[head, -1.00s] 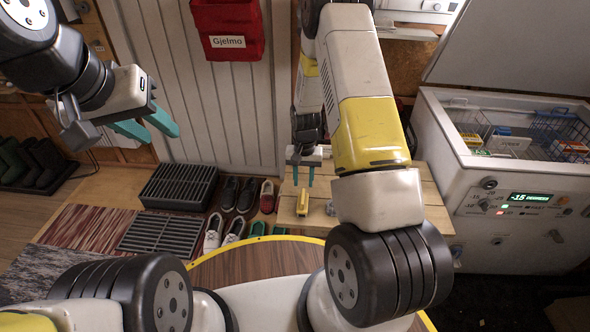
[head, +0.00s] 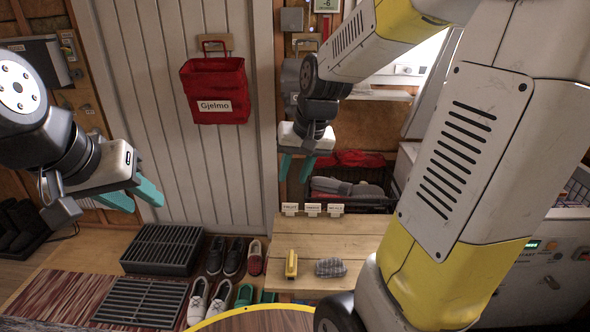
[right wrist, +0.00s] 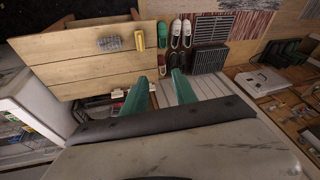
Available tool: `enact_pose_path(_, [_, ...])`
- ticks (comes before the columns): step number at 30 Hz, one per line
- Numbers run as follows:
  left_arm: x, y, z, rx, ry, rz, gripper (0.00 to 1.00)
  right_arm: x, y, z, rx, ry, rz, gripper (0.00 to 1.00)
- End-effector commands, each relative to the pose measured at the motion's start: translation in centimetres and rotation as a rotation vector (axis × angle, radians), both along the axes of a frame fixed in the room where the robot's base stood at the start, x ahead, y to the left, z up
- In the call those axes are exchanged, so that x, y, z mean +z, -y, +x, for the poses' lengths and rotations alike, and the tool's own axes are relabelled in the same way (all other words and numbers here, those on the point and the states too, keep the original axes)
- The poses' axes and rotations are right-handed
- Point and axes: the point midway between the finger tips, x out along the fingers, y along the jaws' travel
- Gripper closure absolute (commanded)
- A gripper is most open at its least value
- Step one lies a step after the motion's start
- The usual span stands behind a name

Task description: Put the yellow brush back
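The yellow brush (head: 291,264) lies on the front left part of a slatted wooden bench (head: 330,235). A grey brush-like item (head: 331,267) lies to its right. My right gripper (head: 295,172) hangs above and behind the bench, with its teal fingers apart and empty. In the right wrist view, the yellow brush (right wrist: 139,40) lies beyond the open fingertips (right wrist: 158,78), apart from them. My left gripper (head: 137,199) is at the left in front of the white panelled wall, fingers spread and nothing between them, far from the brush.
Three small white labels (head: 312,208) stand along the bench's back edge. A dark crate (head: 350,190) with grey and red items is behind it. Shoes (head: 233,257) and black grates (head: 163,249) are left of the bench. A red bag (head: 215,90) hangs on the wall. A white freezer (head: 560,250) stands at right.

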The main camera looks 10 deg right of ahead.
Motion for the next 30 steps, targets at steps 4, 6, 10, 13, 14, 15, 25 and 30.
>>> enact_pose_path(4, [0.0, 0.0, 0.0, 0.0, 0.0, 0.0, 0.64, 4.3, -0.2, -5.2, 0.051, 0.101, 0.003, 0.66])
enact_pose_path(6, [0.0, 0.0, 0.0, 0.0, 0.0, 0.0, 0.64, 5.5, -0.3, -7.5, 0.074, 0.141, 0.0, 0.66])
enact_pose_path(10, [0.0, 0.0, 0.0, 0.0, 0.0, 0.0, 0.64, 6.7, -0.4, -10.9, 0.107, 0.199, -0.01, 0.66])
enact_pose_path(13, [0.0, 0.0, 0.0, 0.0, 0.0, 0.0, 0.64, 7.1, -0.5, -12.5, 0.123, 0.227, -0.017, 0.66])
enact_pose_path(14, [0.0, 0.0, 0.0, 0.0, 0.0, 0.0, 0.64, 7.1, -0.5, -12.8, 0.126, 0.231, -0.018, 0.66])
enact_pose_path(15, [0.0, 0.0, 0.0, 0.0, 0.0, 0.0, 0.64, 7.2, -0.5, -13.1, 0.129, 0.237, -0.019, 0.66])
enact_pose_path(25, [0.0, 0.0, 0.0, 0.0, 0.0, 0.0, 0.64, 7.2, -0.6, -13.4, 0.133, 0.241, -0.021, 0.66])
enact_pose_path(30, [0.0, 0.0, 0.0, 0.0, 0.0, 0.0, 0.64, 7.2, -0.6, -13.4, 0.133, 0.241, -0.021, 0.66])
